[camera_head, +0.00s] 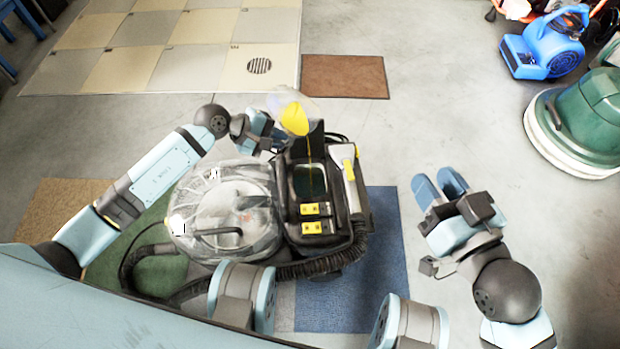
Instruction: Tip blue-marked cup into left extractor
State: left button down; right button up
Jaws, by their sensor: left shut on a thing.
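My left gripper (272,128) is shut on a clear cup (294,104) above the back of the extractor. The cup is tilted, with its yellow contents (295,119) gathered at its lower right side. A thin yellow streak runs from the cup down toward the extractor's dark opening. No blue mark is clear on the cup. The extractor (318,232) is a black machine with a clear domed tank (222,205) and yellow labels. My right gripper (438,187) is open and empty, to the right of the extractor, with a gap between its blue fingers.
The extractor stands over a blue mat (385,270) and a green mat (150,270). A brown mat (345,76) lies behind. A blue blower (545,45) and a green round machine (590,115) stand at the right.

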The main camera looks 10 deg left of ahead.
pick_arm(q)
jog(key=shift+s+d+f+m+t+y, duration=0.3)
jog(key=shift+f+t+y, duration=0.1)
jog(key=shift+t, duration=0.1)
dwell(0.8)
jog(key=shift+f+m+t+y, duration=0.4)
jog(key=shift+y, duration=0.1)
dwell(0.9)
